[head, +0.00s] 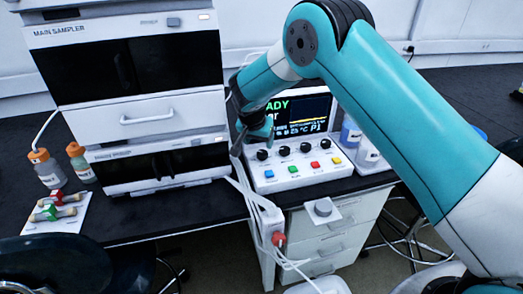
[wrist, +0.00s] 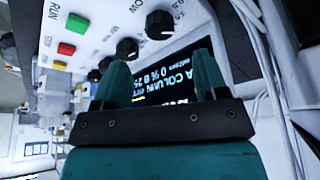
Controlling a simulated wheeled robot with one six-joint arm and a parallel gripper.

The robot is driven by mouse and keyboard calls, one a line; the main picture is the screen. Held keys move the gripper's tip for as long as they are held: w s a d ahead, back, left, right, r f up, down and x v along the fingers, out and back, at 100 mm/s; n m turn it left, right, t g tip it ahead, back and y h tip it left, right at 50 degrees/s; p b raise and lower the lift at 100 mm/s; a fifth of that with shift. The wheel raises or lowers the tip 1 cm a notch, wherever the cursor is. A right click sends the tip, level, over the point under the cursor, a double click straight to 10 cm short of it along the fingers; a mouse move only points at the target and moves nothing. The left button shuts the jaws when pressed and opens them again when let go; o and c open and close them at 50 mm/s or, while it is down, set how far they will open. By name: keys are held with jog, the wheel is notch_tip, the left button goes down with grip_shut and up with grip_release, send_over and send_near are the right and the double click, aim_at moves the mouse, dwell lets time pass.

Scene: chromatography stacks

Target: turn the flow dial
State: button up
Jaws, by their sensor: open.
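The control unit (head: 300,175) has a row of several black dials below its lit screen. The leftmost dial (head: 262,155) is the nearest one in the wrist view (wrist: 160,23), beside a partly cut-off label ending in "OW", which fits the flow dial. My gripper (head: 252,138) is just above and left of that dial, in front of the screen's left edge. In the wrist view its two teal fingers (wrist: 162,78) are apart with nothing between them. The dial lies beyond the fingertips, and I see no contact.
Blue, green, red and yellow buttons (head: 314,165) line the unit's front. Stacked sampler modules (head: 130,70) stand close on the left. White cables (head: 262,212) hang over the bench edge below my gripper. Bottles (head: 367,150) stand to the right.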

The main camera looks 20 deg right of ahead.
aim_at(262, 153)
jog(key=p+x, duration=0.1)
jog(key=x, duration=0.6)
jog(key=shift+f, duration=0.35)
jog(key=shift+d, duration=0.1)
jog(key=c, duration=0.9)
